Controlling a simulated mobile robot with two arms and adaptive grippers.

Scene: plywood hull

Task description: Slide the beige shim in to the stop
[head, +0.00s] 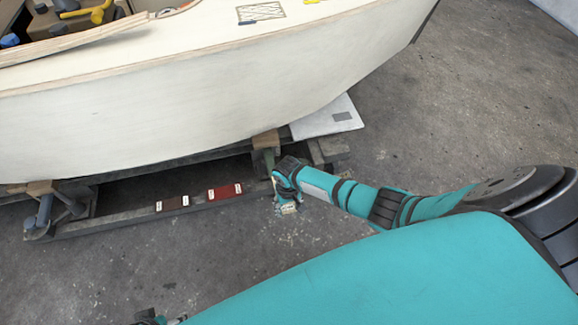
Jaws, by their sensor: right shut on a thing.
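My right gripper (284,195) reaches down beside the cradle's lower timber, below the hull. It is shut on a small pale piece, the beige shim (288,209), which shows just below the fingers. The arm and wrist hide most of the contact, and I cannot tell whether the shim touches the timber. A small dark and teal part of my left arm (150,317) shows at the bottom edge; its fingers cannot be made out.
The pale plywood hull (200,95) rests on a grey cradle (115,222). A red block (225,191) and a dark brown block (172,203), both with white labels, lie along the lower timber. A white panel (325,120) lies behind. The concrete floor at right is clear.

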